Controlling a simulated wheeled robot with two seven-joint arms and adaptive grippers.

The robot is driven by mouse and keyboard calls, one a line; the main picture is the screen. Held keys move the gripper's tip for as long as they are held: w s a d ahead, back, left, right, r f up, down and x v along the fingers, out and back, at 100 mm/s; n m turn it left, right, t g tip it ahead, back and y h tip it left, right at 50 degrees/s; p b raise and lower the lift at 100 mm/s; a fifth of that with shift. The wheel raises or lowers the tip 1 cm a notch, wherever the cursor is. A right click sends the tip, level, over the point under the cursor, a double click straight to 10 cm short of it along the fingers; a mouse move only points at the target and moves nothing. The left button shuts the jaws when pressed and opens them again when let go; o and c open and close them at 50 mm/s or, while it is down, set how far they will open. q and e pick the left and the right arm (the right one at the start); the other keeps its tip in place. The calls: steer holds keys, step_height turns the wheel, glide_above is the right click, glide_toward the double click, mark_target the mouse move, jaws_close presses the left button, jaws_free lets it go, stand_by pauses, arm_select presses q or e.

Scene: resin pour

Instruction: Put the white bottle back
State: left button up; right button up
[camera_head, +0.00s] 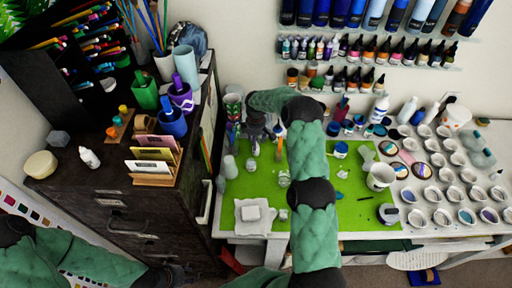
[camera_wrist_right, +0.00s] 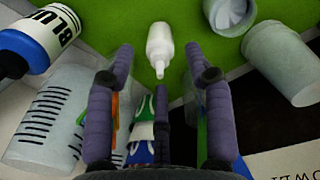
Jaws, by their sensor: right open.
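A small white bottle (camera_wrist_right: 160,42) with a narrow nozzle shows in the right wrist view, against the green mat, lined up between my right fingertips. I cannot tell how far beyond the tips it is. My right gripper (camera_wrist_right: 159,68) is open and empty. In the head view my right gripper (camera_head: 262,134) points down over the back left of the mat.
Near the right gripper are a bottle labelled BLUE (camera_wrist_right: 60,32), a graduated clear cup (camera_wrist_right: 45,120) and grey-white cups (camera_wrist_right: 283,62). The green mat (camera_head: 330,215) has free room at its front. Many small cups (camera_head: 450,195) fill the right side. Paint racks line the wall.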

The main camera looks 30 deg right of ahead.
step_height(320, 180, up, 7)
steer(key=shift+f, duration=0.15)
